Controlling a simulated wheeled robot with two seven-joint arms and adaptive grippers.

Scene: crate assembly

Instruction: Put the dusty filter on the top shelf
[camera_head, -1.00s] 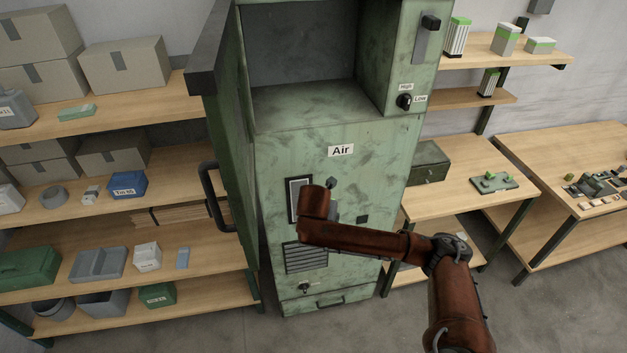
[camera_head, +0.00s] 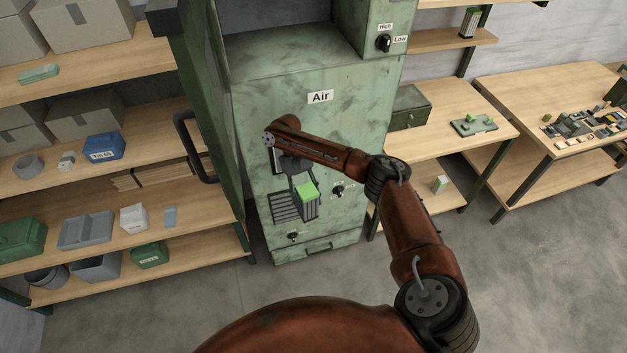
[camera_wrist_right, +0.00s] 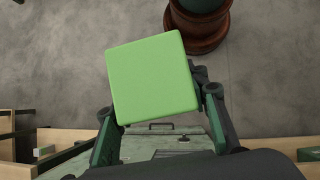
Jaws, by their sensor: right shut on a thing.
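My right gripper (camera_head: 296,172) is shut on a filter with a bright green end (camera_head: 307,191) and a dark grey pleated-looking side. It holds the filter in front of the green cabinet, below the "Air" label. In the right wrist view the green end (camera_wrist_right: 153,78) fills the middle between the fingers (camera_wrist_right: 160,130). Whether the filter is dusty cannot be told. The top shelf (camera_head: 490,3) at the right wall shows only as a thin strip at the picture's upper edge. My left gripper is out of view.
The green cabinet (camera_head: 315,125) has its door open at left. A lower wall shelf (camera_head: 435,40) holds another filter (camera_head: 469,22). A small green-topped box (camera_head: 440,184) stands under the right bench (camera_head: 470,145). Laden shelves (camera_head: 200,185) stand at left; the floor at right is clear.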

